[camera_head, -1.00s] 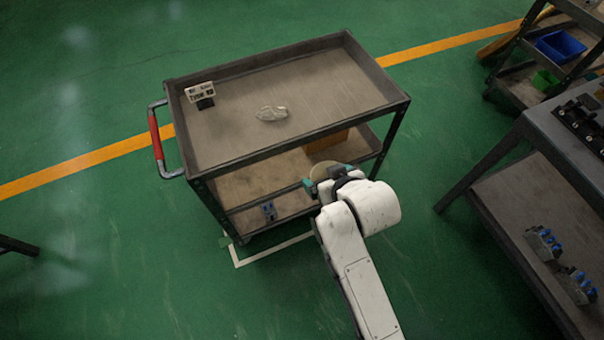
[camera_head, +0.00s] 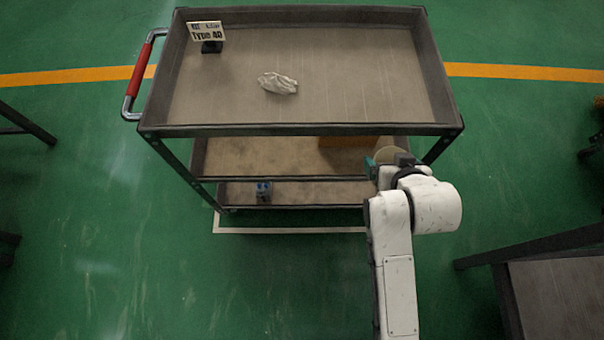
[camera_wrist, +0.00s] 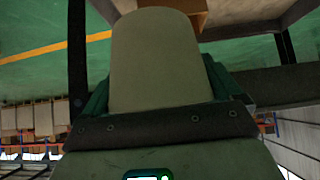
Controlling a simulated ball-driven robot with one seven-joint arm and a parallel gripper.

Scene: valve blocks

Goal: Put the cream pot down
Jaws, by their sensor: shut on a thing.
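The cream pot (camera_wrist: 158,62) fills the middle of the wrist view, between the green fingers of my gripper (camera_wrist: 155,85). In the head view only a small part of the pot (camera_head: 391,154) shows past my wrist. My gripper (camera_head: 385,163) is shut on the pot and holds it at the front right of the cart, near the gap below the top tray. I cannot tell whether the pot touches anything beneath it.
The grey cart has a top tray (camera_head: 340,95) with a crumpled pale cloth (camera_head: 278,83) and a "Type 40" sign (camera_head: 207,33). A lower shelf (camera_head: 255,156) bears an orange-brown box (camera_head: 345,155). A blue-grey valve block (camera_head: 263,192) sits on the bottom shelf. A table (camera_head: 560,285) stands at right.

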